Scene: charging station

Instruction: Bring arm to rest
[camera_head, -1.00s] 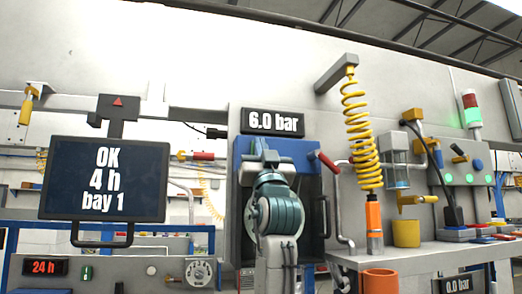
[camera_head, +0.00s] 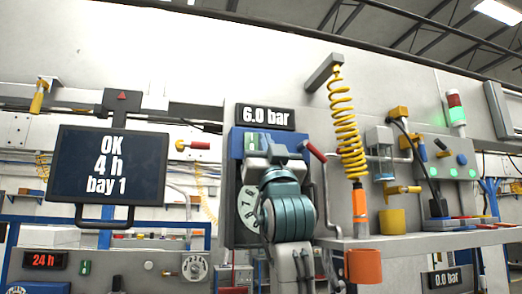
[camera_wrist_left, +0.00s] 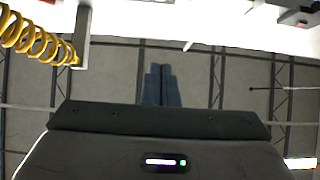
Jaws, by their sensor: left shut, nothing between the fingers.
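My left arm rises from the bottom middle of the head view, with teal joints. My left gripper (camera_head: 277,152) is at its top, in front of the blue panel box (camera_head: 238,140), small and partly hidden by the wrist. In the left wrist view the gripper's two blue-grey fingers (camera_wrist_left: 161,86) are together and empty, with the roof beams behind them. No object touches the fingers in that view. My right arm and gripper are not in view.
A monitor (camera_head: 108,165) reading "OK 4 h bay 1" hangs at left. A red-tipped lever (camera_head: 315,151) stands close right of my arm. A yellow coiled hose (camera_head: 346,125) with an orange tool (camera_head: 360,208) hangs further right, above a shelf (camera_head: 420,241) with a yellow cup (camera_head: 391,221).

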